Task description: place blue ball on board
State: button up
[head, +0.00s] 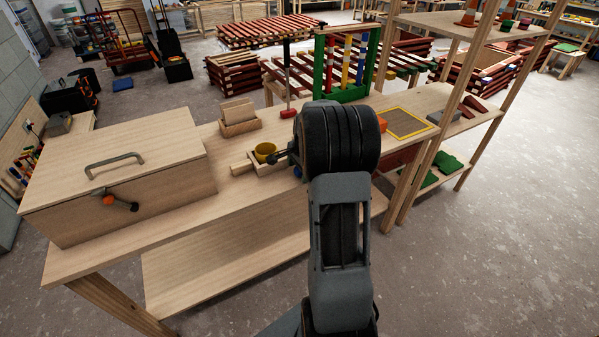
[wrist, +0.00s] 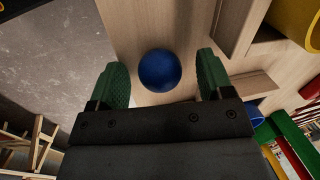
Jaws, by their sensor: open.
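The blue ball (wrist: 159,70) rests on the wooden bench top in the wrist view, between the two green finger pads of my gripper (wrist: 161,64). My gripper is open, with a gap on each side of the ball. In the head view my arm hides most of that spot; a small blue patch (head: 297,173) beside the arm looks like the ball. A flat brown board with a yellow edge (head: 392,133) lies on the bench right of my arm.
A large lidded wooden box (head: 120,185) fills the bench's left end. A wooden holder (head: 240,125) stands behind the cup. A green frame (head: 319,65) with coloured bars stands at the back. Shelf posts rise at the right.

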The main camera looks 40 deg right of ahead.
jog(key=shift+f, duration=0.1)
jog(key=c, duration=1.1)
jog(key=shift+o, duration=0.2)
